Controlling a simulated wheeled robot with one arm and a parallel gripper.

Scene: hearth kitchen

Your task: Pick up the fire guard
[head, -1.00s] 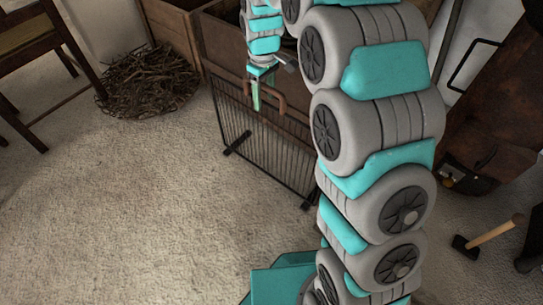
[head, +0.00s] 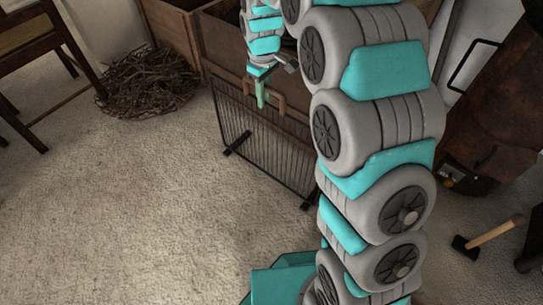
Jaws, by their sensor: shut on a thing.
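The fire guard (head: 262,150) is a dark wire panel with black feet and a copper-coloured handle at its top. It stands upright on the carpet at the centre of the head view, in front of a wooden crate. My gripper (head: 261,100) is at the top of the guard, by the handle, pointing down. It is shut on the guard there; the exact contact is small and hard to make out. The right part of the guard is hidden behind my arm.
A wooden crate (head: 222,38) stands right behind the guard. A pile of twigs (head: 148,82) lies to the left, with a wooden chair (head: 45,70) further left. A mallet (head: 490,236) and a brown leather-like bag (head: 485,115) are at the right. The carpet (head: 130,220) in front is clear.

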